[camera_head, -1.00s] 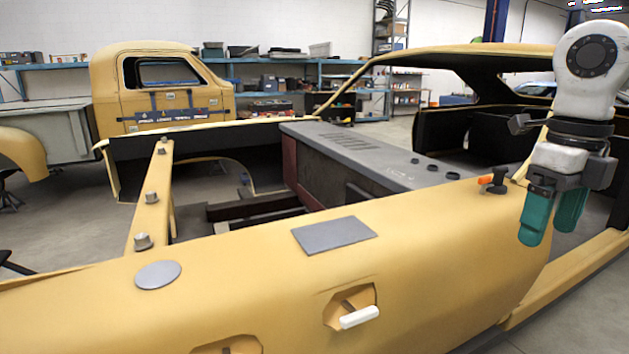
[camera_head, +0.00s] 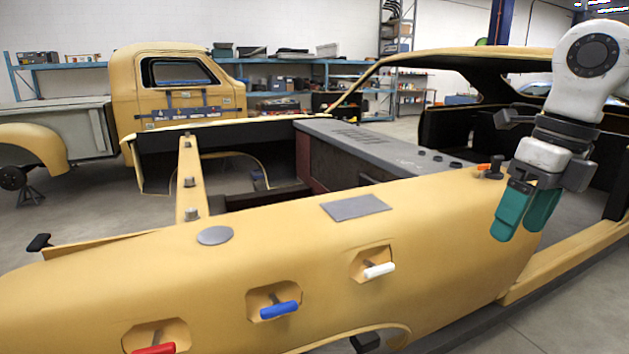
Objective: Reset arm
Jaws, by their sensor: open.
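My gripper (camera_head: 524,212) hangs from my arm at the right, with its two teal fingers pointing down and a little left. It is open and nothing shows between the fingers. It appears in front of the rear end of the yellow car body side (camera_head: 300,250). A small orange-tipped dark part (camera_head: 490,169) stands on the body's top edge just left of the gripper. Three handles sit in cutouts along the side: white (camera_head: 379,270), blue (camera_head: 279,310) and red (camera_head: 155,349), the last cut by the frame's bottom edge.
A grey square plate (camera_head: 356,207) and a grey round disc (camera_head: 214,235) lie on the body's top. A yellow rail with several knobs (camera_head: 188,175) crosses the open bay. A yellow truck cab (camera_head: 170,90) and blue shelving (camera_head: 300,70) stand behind.

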